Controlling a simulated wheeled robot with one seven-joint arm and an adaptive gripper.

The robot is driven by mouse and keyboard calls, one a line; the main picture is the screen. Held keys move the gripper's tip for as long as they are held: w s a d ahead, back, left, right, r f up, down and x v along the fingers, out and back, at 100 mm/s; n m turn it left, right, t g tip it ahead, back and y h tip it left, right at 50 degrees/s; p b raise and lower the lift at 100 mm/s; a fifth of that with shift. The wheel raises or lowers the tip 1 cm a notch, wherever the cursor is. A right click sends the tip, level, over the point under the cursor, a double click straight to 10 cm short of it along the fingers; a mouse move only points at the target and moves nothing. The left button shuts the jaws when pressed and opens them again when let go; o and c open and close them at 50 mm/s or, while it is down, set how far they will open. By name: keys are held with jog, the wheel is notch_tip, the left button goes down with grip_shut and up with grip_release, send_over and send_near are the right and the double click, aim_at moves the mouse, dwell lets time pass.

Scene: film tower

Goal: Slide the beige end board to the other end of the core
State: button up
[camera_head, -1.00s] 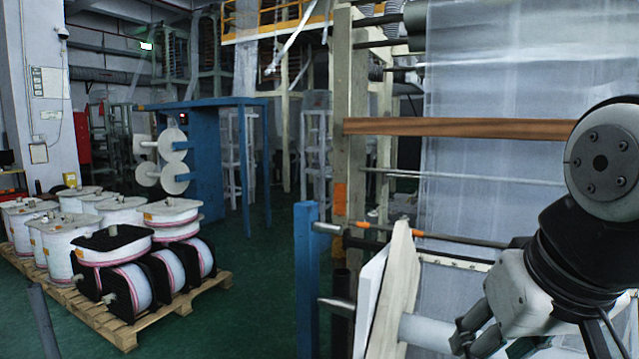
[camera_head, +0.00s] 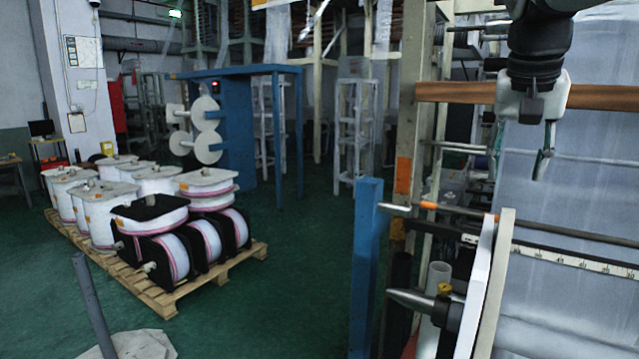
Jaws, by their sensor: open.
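The beige end board (camera_head: 495,285) stands upright on edge at the lower right, just right of a thin white board (camera_head: 474,290). The two look close together or touching. The core is hard to make out; a pale roll or film surface (camera_head: 570,335) lies right of the beige board, and I cannot tell where the core ends. A grey shaft (camera_head: 412,299) with a black collar sticks out left of the white board. My gripper (camera_head: 521,163) hangs fingers down, open and empty, above and apart from the boards, in front of the film.
A wooden bar (camera_head: 440,92) crosses behind my gripper. A blue post (camera_head: 366,260) and an orange-tipped rod (camera_head: 432,206) stand left of the boards, and a ruled strip (camera_head: 585,262) runs right. A pallet (camera_head: 190,288) with several spools is at left. The green floor between is free.

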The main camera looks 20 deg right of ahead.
aim_at(507, 213)
jog(key=p+x, duration=0.1)
jog(key=x, duration=1)
jog(key=shift+c, duration=0.6)
grip_shut()
jog(key=s+d+p, duration=0.6)
jog(key=s+d, duration=0.3)
jog(key=s, duration=0.1)
jog(key=shift+s+d, duration=0.2)
jog(key=shift+s, duration=0.1)
jog(key=s+d+p, duration=0.1)
jog(key=s+d, duration=0.8)
jog(key=s, duration=0.1)
jog(key=shift+s+f, duration=0.2)
jog(key=shift+s, duration=0.15)
dwell(0.9)
jog(key=shift+d, duration=0.1)
